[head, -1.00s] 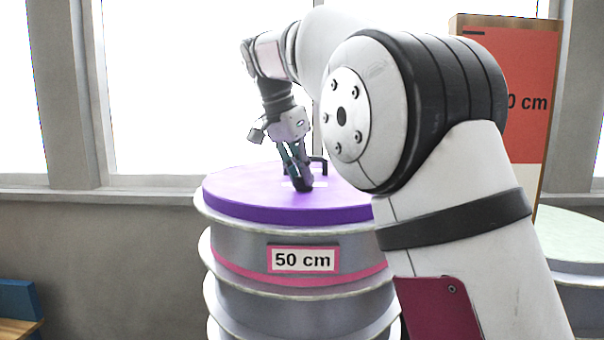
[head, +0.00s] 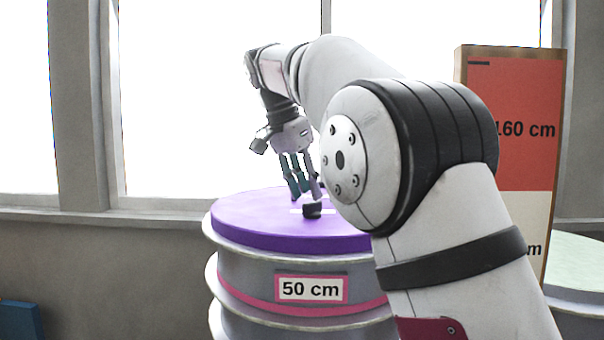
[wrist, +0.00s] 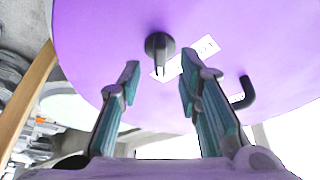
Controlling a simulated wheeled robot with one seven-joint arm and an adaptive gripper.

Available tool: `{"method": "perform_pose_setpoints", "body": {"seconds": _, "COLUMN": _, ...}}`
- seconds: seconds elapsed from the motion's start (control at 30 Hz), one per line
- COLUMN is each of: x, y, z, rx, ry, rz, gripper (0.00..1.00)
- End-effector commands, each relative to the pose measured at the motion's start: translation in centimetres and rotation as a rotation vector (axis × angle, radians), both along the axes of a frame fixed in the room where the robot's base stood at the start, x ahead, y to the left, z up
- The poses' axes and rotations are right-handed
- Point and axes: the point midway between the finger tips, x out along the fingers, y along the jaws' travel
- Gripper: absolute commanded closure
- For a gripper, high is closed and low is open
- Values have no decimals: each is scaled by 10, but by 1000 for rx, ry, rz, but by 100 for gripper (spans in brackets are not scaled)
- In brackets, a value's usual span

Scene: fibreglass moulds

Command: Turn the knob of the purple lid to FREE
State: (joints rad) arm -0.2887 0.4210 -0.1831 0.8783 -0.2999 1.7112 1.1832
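The purple lid (head: 250,222) sits on top of a grey ribbed mould marked 50 cm. Its dark knob (head: 312,209) stands on the lid and also shows in the wrist view (wrist: 158,44), with a narrow bar running down the picture. A white label (wrist: 203,48) lies right of the knob; its lettering is too small to read. A second white label is partly hidden behind a finger. My gripper (head: 302,194) is above the knob, fingers down. In the wrist view its fingers (wrist: 158,80) are apart with nothing between them, clear of the knob.
A dark bent handle (wrist: 246,92) stands on the lid, to the right in the wrist view. A red and white height board (head: 520,130) stands behind at the right. A pale green-topped mould (head: 585,262) is at the right edge.

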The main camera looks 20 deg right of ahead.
Motion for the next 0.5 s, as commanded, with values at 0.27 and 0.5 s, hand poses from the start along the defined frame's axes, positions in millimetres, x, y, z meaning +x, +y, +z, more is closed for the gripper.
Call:
{"method": "perform_pose_setpoints", "body": {"seconds": 0.27, "x": -4, "y": 11, "z": 29, "rx": 0, "ry": -2, "rz": -1, "gripper": 68}}
{"method": "perform_pose_setpoints", "body": {"seconds": 0.5, "x": -7, "y": 14, "z": 38, "rx": 0, "ry": 0, "rz": -1, "gripper": 68}}
